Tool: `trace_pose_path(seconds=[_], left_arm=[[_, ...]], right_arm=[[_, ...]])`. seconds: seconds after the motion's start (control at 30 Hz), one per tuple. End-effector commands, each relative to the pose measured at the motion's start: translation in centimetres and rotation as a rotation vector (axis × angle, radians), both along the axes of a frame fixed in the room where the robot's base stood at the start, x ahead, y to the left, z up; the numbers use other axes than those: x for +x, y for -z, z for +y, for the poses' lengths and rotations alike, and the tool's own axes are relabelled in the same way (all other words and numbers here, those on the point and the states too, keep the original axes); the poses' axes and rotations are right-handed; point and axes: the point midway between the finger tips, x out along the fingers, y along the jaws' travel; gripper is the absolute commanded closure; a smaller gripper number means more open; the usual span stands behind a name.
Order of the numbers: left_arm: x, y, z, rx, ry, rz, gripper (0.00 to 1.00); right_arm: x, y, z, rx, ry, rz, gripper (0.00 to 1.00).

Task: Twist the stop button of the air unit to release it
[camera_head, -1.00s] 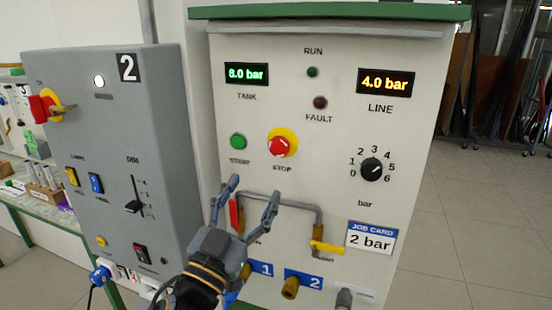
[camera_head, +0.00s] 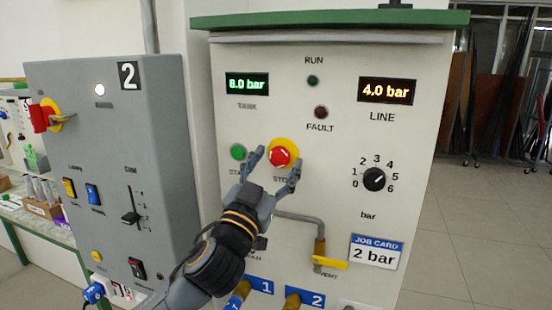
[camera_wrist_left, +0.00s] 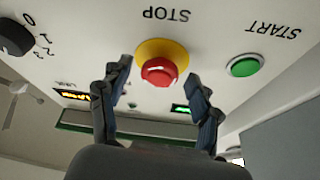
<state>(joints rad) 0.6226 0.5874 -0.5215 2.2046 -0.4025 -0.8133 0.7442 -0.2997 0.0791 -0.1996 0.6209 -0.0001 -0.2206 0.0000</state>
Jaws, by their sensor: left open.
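The red stop button (camera_head: 280,157) with its yellow collar (camera_head: 289,144) sits on the white front panel of the air unit (camera_head: 335,215). My left gripper (camera_head: 275,162) is open, with its two fingers reaching up on either side of the button in the head view. In the left wrist view the stop button (camera_wrist_left: 158,71) shows between and ahead of the open fingers (camera_wrist_left: 155,95); no clear contact shows. My right gripper is not in view.
The green start button (camera_head: 238,152) is close beside the left finger. A pressure knob (camera_head: 374,179) is to the right. The yellow vent lever (camera_head: 330,263) and a grey pipe (camera_head: 305,218) are below. A grey box numbered 2 (camera_head: 110,180) stands left.

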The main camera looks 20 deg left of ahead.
Motion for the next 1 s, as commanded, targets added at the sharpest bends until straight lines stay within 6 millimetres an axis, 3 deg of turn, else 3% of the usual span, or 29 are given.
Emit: trace_pose_path(seconds=[0.3,0.57,1.0], left_arm=[[0.2,-0.1,0.0,-0.001,0.001,-0.001,0.39],[0.2,-0.1,0.0,0.0,0.0,-0.001,0.92],[0.2,-0.3,0.1,0.104,0.0,-0.003,0.92]], right_arm=[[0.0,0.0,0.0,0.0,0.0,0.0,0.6],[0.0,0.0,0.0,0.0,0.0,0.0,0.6],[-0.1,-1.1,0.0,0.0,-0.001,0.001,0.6]])
